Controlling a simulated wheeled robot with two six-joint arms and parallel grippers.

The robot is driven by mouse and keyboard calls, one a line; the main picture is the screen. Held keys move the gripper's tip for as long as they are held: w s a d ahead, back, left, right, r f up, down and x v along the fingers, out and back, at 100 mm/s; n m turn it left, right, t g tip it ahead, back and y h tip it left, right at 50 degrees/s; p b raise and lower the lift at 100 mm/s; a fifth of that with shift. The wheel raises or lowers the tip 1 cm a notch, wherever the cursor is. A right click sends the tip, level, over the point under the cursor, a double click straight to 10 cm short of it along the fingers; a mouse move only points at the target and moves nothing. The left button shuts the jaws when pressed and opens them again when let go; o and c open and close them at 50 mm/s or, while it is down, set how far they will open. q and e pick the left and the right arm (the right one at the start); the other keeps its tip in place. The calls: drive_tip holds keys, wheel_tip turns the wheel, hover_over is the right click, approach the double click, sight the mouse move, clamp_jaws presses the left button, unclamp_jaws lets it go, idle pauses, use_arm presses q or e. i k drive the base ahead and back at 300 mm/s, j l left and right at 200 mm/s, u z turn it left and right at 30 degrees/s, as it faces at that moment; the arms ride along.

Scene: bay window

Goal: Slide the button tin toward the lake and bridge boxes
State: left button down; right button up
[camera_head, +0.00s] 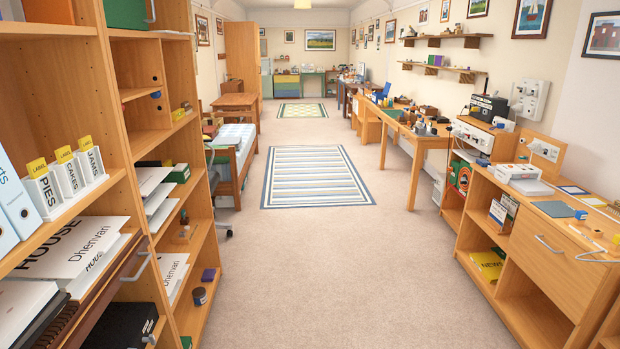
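I cannot pick out the button tin or the lake and bridge boxes for sure. A small dark round container (199,296) stands on a low shelf of the left bookcase, near a small purple box (208,275). I cannot tell whether it is the tin. Neither of my grippers shows in the head view.
A tall wooden bookcase (117,90) with folders fills the left side. A wooden cabinet (550,255) with a drawer stands on the right, with a desk (430,140) beyond it. Carpet (320,270) lies clear between them, up to a striped rug (317,177).

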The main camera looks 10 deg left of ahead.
sight(200, 296)
drive_tip(key=i, duration=2.05)
drive_tip(key=i+u, duration=0.2)
drive_tip(key=i, duration=0.25)
drive_tip(key=i+l+u, duration=0.2)
drive_tip(key=i, duration=0.25)
drive_tip(key=i+l+u, duration=0.2)
drive_tip(key=i, duration=0.25)
drive_tip(key=i+l+u, duration=0.2)
drive_tip(key=i, duration=0.25)
